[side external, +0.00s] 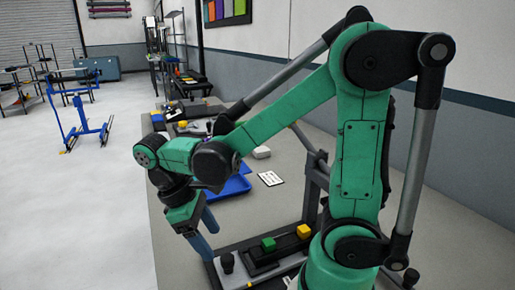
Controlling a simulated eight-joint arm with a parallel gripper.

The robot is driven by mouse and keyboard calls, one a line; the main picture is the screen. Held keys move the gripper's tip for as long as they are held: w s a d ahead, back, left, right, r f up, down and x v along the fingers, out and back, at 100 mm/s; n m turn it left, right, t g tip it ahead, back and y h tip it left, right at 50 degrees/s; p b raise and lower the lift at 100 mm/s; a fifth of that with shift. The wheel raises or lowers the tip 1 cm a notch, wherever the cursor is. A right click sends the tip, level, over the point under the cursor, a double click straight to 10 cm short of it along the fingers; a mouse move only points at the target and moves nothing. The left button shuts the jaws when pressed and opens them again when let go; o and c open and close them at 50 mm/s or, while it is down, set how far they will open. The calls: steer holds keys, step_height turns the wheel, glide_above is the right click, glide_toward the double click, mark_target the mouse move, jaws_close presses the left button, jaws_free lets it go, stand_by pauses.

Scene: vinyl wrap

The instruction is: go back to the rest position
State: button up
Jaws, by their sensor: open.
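My gripper (211,240) hangs low at the left side of the bench, below the green wrist. Its two blue-grey fingers are apart and nothing shows between them. It is just left of a black fixture (262,264) that carries a green block (268,243) and a yellow block (303,231). My arm is bent, with its elbow high at the upper right. The fingertips are partly hard to make out against the fixture, and I cannot tell if they touch anything.
A blue tray (238,187) lies behind my forearm, partly hidden. A white card (270,178) and a small white object (261,152) lie near it on the grey bench (172,258). Tools crowd the far end. A wall bounds the right; open floor (75,210) lies left.

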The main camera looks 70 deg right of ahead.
steer(key=shift+w+r, duration=0.1)
steer(key=shift+r, duration=0.2)
steer(key=w+r+m+t, duration=0.1)
steer(key=t, duration=0.2)
steer(key=w+r+m+t+y, duration=0.1)
steer(key=w+t, duration=0.1)
steer(key=t, duration=0.2)
steer(key=w+r+m+t, duration=0.1)
steer(key=t, duration=0.3)
steer(key=shift+w+r+m, duration=0.15)
steer(key=shift+r+m, duration=0.15)
steer(key=shift+m, duration=0.1)
